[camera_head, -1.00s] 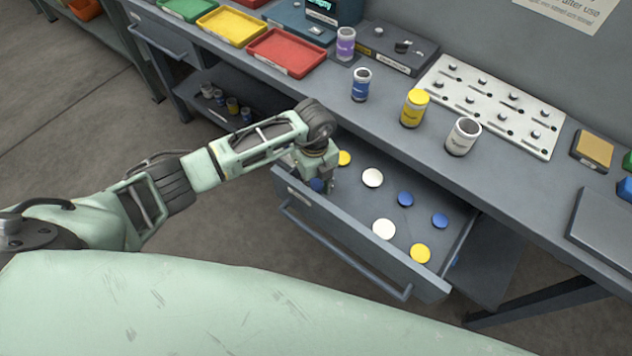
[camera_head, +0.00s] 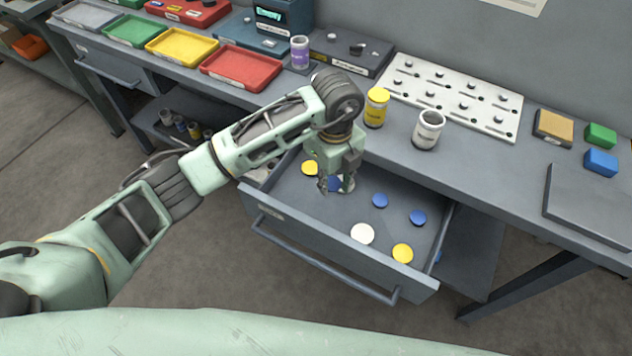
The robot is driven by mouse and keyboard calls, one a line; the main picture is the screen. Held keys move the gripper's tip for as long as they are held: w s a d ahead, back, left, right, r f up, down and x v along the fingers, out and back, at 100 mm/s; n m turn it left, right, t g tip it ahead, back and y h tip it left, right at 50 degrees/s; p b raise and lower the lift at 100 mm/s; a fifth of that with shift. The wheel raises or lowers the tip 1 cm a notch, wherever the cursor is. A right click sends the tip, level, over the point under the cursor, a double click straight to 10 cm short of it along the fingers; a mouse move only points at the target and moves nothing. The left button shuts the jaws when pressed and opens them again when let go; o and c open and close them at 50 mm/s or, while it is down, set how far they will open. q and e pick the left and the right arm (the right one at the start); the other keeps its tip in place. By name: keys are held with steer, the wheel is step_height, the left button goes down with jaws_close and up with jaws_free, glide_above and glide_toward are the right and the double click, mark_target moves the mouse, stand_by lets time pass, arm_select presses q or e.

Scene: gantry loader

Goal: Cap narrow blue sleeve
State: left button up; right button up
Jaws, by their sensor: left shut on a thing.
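My left gripper (camera_head: 335,186) is shut on a blue cap (camera_head: 333,184) over the open drawer (camera_head: 282,212); how high it is held is hard to tell. In the drawer lie two blue caps (camera_head: 380,200) (camera_head: 418,218), a white cap (camera_head: 362,234) and two yellow caps (camera_head: 310,168) (camera_head: 402,253). Another white cap is mostly hidden behind the gripper. The narrow blue sleeve does not show now; my left wrist covers the bench where it stood. A yellow-capped sleeve (camera_head: 376,108) and an open white sleeve (camera_head: 428,130) stand upright on the bench. My right gripper is not in view.
A purple-labelled sleeve (camera_head: 299,53) stands at the back by a dark device. A white pegged board (camera_head: 450,95) lies behind the sleeves. Red (camera_head: 240,67) and yellow (camera_head: 182,46) trays are at the left. The bench is clear before a grey plate (camera_head: 595,200).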

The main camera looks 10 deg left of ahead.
mark_target(332, 183)
arm_select(q)
steer(key=shift+d+r, duration=0.1)
steer(key=shift+d, duration=0.05)
steer(key=shift+r, duration=0.15)
steer(key=shift+r+p, duration=1.7)
steer(key=shift+r, duration=0.45)
